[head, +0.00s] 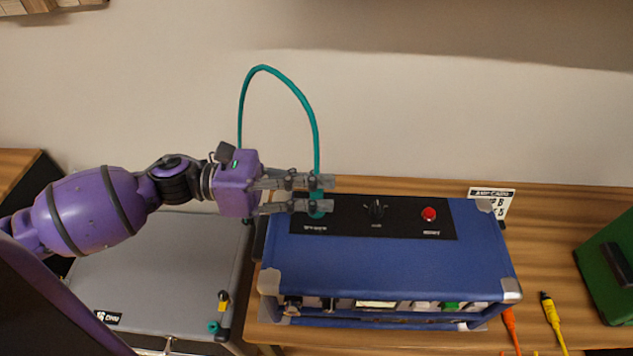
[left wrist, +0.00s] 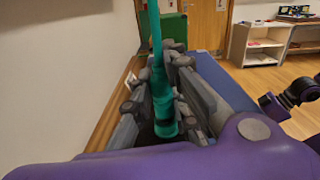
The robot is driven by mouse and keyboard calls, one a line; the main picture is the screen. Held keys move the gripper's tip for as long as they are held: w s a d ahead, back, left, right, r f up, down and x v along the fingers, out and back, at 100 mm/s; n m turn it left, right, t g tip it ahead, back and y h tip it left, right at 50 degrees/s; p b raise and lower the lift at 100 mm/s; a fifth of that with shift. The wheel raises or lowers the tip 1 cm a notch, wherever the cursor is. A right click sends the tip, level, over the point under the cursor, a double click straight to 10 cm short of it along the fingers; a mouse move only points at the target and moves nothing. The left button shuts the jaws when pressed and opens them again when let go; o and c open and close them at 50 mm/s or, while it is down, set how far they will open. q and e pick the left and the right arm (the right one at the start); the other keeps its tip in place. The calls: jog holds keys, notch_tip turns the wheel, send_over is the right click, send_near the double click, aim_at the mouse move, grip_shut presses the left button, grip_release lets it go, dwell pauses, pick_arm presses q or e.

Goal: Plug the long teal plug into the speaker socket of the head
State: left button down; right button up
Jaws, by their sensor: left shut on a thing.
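My left gripper (head: 325,194) is shut on the long teal plug (head: 317,208), which stands roughly upright between the fingers. Its teal cable (head: 296,88) arches up and back behind the gripper. The plug's lower end is over the left part of the black panel (head: 345,212) on top of the blue head (head: 385,258). The speaker socket is hidden by the plug and fingers, so I cannot tell whether the tip is in it. The left wrist view shows the plug (left wrist: 162,108) between the fingers (left wrist: 165,100).
The panel also has a black knob (head: 376,209) and a red button (head: 428,213). A grey cabinet (head: 160,270) stands left, with a small teal-tipped plug (head: 214,327) at its edge. Orange (head: 511,325) and yellow (head: 552,315) leads lie right, near a green box (head: 605,270).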

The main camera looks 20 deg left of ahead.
pick_arm(q)
jog(key=c, duration=1.6)
grip_release()
jog(key=shift+f, duration=0.1)
